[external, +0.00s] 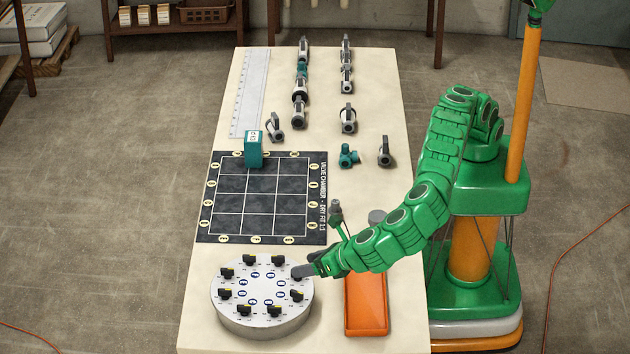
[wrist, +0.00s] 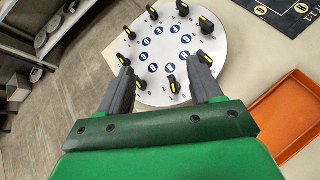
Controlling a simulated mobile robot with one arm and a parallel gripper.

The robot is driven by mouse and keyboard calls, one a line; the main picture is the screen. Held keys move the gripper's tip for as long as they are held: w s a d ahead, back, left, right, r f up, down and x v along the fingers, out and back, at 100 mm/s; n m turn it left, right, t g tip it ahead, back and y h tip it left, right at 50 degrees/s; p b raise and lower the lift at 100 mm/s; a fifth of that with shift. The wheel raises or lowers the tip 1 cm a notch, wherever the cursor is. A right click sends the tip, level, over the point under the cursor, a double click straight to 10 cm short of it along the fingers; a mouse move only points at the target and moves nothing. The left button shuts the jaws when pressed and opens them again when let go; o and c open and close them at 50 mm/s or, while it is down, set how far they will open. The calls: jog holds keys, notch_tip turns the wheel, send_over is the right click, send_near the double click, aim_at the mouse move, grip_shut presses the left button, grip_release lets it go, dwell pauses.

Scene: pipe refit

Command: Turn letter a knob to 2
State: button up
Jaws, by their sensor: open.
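A round light-grey knob panel (external: 262,318) stands on the near end of the table; it also fills the upper middle of the wrist view (wrist: 188,58). Several black knobs with yellow marks ring its rim, one of them at the far side (external: 277,261). My gripper (external: 302,270) is at the right rim of the panel. In the wrist view my gripper (wrist: 165,65) is open, its fingers apart over the panel, with knobs (wrist: 173,84) showing between them.
An orange tray (external: 366,312) lies right of the panel under my arm. A dark grid mat (external: 262,205) lies behind it with a teal block (external: 254,155) at its far edge. Several pipe valves (external: 348,118) and a ruler (external: 250,95) occupy the far table.

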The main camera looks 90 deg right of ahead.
jog(key=w+d+r+m+g+y, duration=0.15)
jog(key=m+g+y, duration=0.25)
jog(key=m, duration=0.4)
jog(key=d+r+m+g+y, duration=0.1)
jog(key=d+m+g+y, duration=0.3)
jog(key=m, duration=0.4)
send_near(297, 296)
jog(key=shift+y, duration=0.3)
jog(key=shift+d+x, duration=0.15)
jog(key=shift+x, duration=1.15)
jog(key=shift+d+x, duration=0.2)
jog(key=shift+x, duration=1.1)
jog(key=shift+d+x, duration=0.15)
jog(key=shift+x, duration=1.15)
jog(key=shift+w+f, duration=0.1)
jog(key=shift+f, duration=0.05)
jog(key=c, duration=1.1)
jog(key=shift+o, duration=0.2)
